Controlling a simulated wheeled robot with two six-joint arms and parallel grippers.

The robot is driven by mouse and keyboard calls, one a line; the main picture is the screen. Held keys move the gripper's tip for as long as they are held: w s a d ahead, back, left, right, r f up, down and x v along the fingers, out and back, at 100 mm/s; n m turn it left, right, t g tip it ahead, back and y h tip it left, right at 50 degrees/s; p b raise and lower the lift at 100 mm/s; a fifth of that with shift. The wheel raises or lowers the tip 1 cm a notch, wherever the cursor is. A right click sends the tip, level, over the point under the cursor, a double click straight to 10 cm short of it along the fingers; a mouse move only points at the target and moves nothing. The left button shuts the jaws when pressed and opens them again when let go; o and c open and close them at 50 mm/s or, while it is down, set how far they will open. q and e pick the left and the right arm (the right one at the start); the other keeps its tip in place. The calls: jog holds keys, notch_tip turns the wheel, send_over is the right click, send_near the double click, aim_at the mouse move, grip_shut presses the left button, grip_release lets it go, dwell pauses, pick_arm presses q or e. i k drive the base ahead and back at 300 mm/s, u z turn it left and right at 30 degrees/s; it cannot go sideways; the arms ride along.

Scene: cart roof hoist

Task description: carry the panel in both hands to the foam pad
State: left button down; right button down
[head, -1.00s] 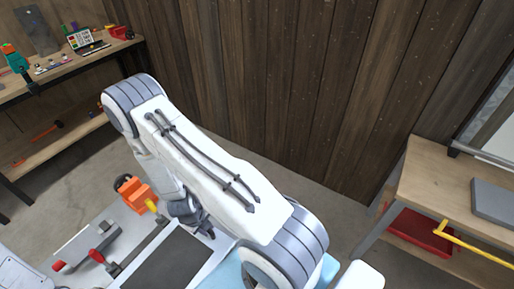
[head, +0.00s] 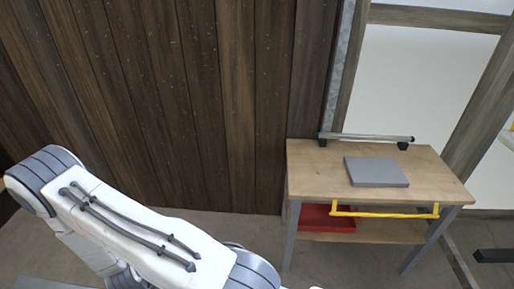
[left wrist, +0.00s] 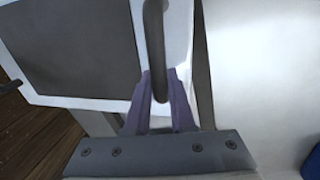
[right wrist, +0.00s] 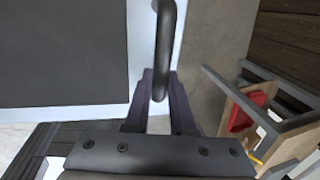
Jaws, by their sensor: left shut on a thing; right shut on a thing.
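The panel has a white frame and a dark grey middle, with black bar handles. It fills the left of the left wrist view (left wrist: 75,45) and of the right wrist view (right wrist: 60,55). My left gripper (left wrist: 160,95) is shut on one handle. My right gripper (right wrist: 160,90) is shut on another handle. Both grippers are hidden in the head view, where one of my arm links covers the lower left. A flat grey slab, which looks like the foam pad (head: 376,172), lies on a wooden bench, apart from the panel.
The wooden bench (head: 435,178) has grey legs and a yellow bar (head: 385,212) along its front. A red tray (head: 328,222) sits on its lower shelf. A metal rod (head: 365,137) lies along its back edge. A dark plank wall (head: 200,100) stands left of the bench.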

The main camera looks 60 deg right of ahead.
aim_at(375, 169)
jog(key=z, duration=0.4)
jog(key=k, duration=0.55)
jog(key=z, duration=0.8)
jog(key=k, duration=0.6)
jog(key=z, duration=0.55)
jog(key=i, duration=0.85)
jog(key=z, duration=0.7)
